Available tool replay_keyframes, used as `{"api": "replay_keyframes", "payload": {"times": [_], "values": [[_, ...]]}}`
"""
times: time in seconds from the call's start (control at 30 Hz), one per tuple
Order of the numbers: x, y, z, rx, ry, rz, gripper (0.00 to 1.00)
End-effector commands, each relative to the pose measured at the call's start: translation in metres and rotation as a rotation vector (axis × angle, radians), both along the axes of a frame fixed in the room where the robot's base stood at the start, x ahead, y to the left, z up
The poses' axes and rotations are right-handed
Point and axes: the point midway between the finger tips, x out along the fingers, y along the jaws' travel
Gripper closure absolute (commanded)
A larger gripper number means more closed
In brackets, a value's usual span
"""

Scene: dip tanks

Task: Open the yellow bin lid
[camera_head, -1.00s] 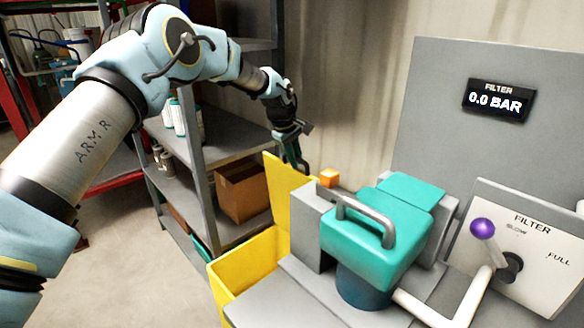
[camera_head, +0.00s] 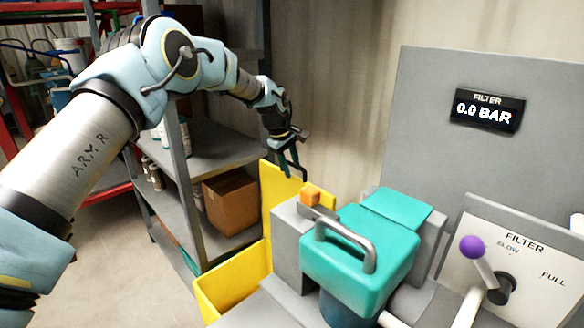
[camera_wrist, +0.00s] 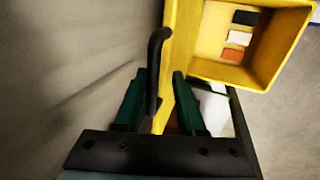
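The yellow bin (camera_head: 232,292) stands at lower centre in the head view, partly hidden by grey housing. Its yellow lid (camera_head: 280,196) stands upright, and the bin is uncovered. In the wrist view I look into the open bin (camera_wrist: 262,73), which holds black, white and red pieces. My gripper (camera_head: 290,168) is at the top of the lid, pointing down. In the wrist view, the gripper's (camera_wrist: 160,78) green fingers are apart, with the lid's black handle (camera_wrist: 155,75) between them. The handle is nearer the left finger; contact is unclear.
A teal filter housing (camera_head: 350,270) with a grey handle stands right of the bin. An orange block (camera_head: 310,195) sits on the grey stand beside the lid. A shelf with a cardboard box (camera_head: 232,203) stands behind. Floor is clear at left.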

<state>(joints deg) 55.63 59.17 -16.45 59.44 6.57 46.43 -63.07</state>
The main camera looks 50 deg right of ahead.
Motion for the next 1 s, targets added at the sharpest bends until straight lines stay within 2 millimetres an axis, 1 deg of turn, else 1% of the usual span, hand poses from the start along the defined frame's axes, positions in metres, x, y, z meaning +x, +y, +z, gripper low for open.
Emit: {"api": "replay_keyframes", "payload": {"times": [0.07,0.3,0.43,0.57,0.8,0.9,1.0], "values": [[-0.001,0.000,0.000,0.000,0.001,-0.001,0.53],[-0.002,0.000,0.000,0.000,0.002,-0.002,0.53],[-0.001,0.002,0.009,-0.001,0.000,-0.002,0.53],[0.000,0.009,0.029,-0.003,0.000,-0.001,0.53],[0.000,0.024,0.073,-0.002,0.000,-0.001,0.53],[0.001,0.029,0.087,-0.001,0.000,-0.001,0.53],[0.001,0.032,0.096,-0.001,0.000,-0.001,0.53]]}}
